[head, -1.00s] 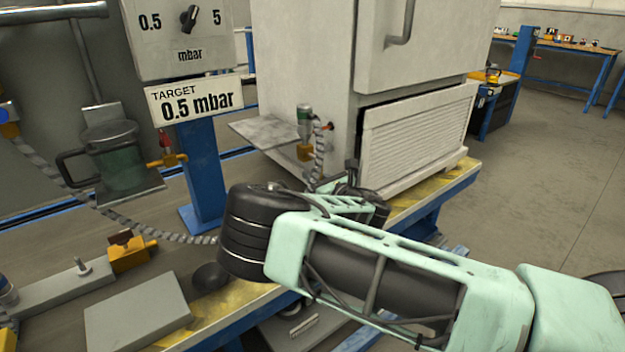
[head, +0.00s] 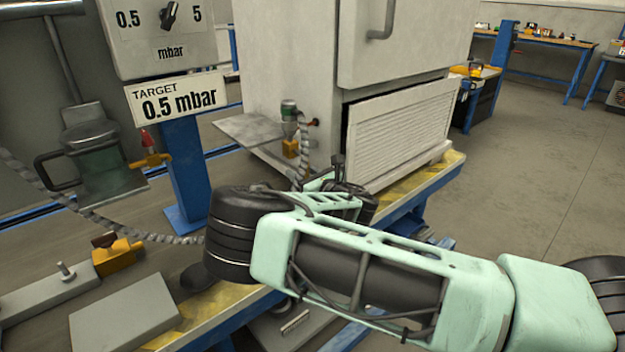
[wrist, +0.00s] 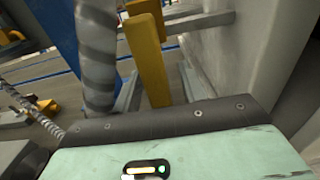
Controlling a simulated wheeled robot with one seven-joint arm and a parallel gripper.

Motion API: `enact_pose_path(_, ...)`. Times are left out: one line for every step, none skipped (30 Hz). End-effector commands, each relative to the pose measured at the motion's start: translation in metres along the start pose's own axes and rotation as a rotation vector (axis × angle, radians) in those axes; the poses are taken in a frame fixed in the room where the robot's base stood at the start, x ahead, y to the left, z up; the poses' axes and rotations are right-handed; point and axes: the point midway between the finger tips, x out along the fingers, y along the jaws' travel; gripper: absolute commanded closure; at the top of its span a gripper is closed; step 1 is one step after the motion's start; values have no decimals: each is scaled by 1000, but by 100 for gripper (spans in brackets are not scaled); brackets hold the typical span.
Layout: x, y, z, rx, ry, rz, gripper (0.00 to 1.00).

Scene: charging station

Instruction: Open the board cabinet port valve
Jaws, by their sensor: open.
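The light grey cabinet (head: 290,60) has a port fitting on its left side. The fitting has a yellow valve body (head: 290,149) under a grey-green cylinder (head: 289,110), with a ribbed hose (head: 303,135) beside it and a small red part (head: 315,122). My gripper (head: 338,170) is just in front of and below this fitting, partly hidden by my own arm. It is open and appears empty. In the wrist view a yellow bar-shaped part (wrist: 148,65) stands just beyond the hand, with the ribbed hose (wrist: 97,55) to its left. The fingertips do not show there.
A blue post (head: 187,170) carries the mbar dial box (head: 160,40). A grey shelf plate (head: 255,132) juts from the cabinet. Floor at right is clear.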

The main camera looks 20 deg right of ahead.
Motion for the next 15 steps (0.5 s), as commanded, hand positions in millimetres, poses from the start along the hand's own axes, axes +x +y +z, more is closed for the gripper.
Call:
enact_pose_path(-4, 0, 0, 0, 2, -1, 58)
enact_pose_path(-7, 0, 0, -1, 3, -2, 58)
enact_pose_path(-12, 0, 0, -1, 3, -2, 58)
enact_pose_path(-17, 0, 0, -1, 3, -2, 58)
enact_pose_path(-22, -1, 0, -2, 4, -4, 58)
enact_pose_path(-31, -1, 0, -3, 4, -4, 58)
enact_pose_path(-37, -1, 0, -2, 4, -4, 58)
enact_pose_path(-44, -1, 0, -2, 5, -4, 58)
enact_pose_path(-54, 0, 0, -2, 5, -4, 58)
enact_pose_path(-61, 0, 0, -3, 5, -4, 58)
enact_pose_path(-68, -1, 0, -3, 4, -4, 58)
enact_pose_path(-78, -1, 0, -2, 6, -4, 58)
enact_pose_path(-85, -1, 0, -2, 6, -4, 58)
enact_pose_path(-92, -1, 0, -3, 5, -4, 58)
enact_pose_path(-102, -1, 0, -3, 5, -5, 58)
